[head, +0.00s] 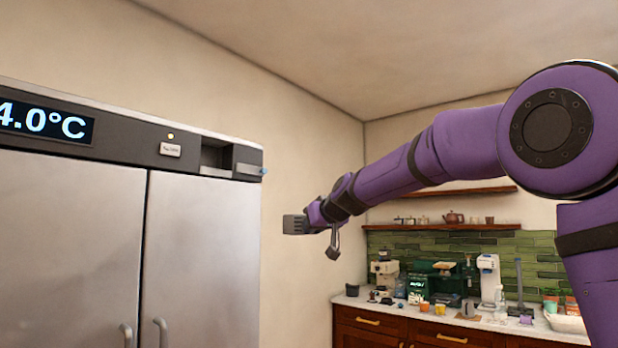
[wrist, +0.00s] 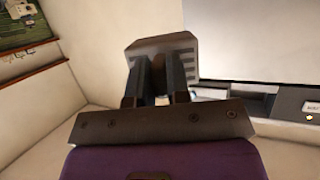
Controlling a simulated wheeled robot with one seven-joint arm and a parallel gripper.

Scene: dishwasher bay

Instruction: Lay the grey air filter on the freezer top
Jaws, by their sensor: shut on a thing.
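The grey air filter (head: 294,224) is a small slotted block held at the end of my outstretched arm. My gripper (head: 312,220) is shut on it, in mid-air in front of the wall. In the wrist view the filter (wrist: 175,42) sits beyond the fingertips of my gripper (wrist: 160,78), which hide part of it. The freezer (head: 200,250) is the tall steel cabinet at left with a 4.0°C display. Its top (head: 120,108) shows only as a thin pale edge, higher than the filter. The filter is right of the freezer, apart from it in the picture.
A counter (head: 460,325) with several appliances and cups stands at the back right, below wooden shelves (head: 440,227). The freezer's dark control panel (head: 130,140) has an open slot near its right end. The air between freezer and gripper looks clear.

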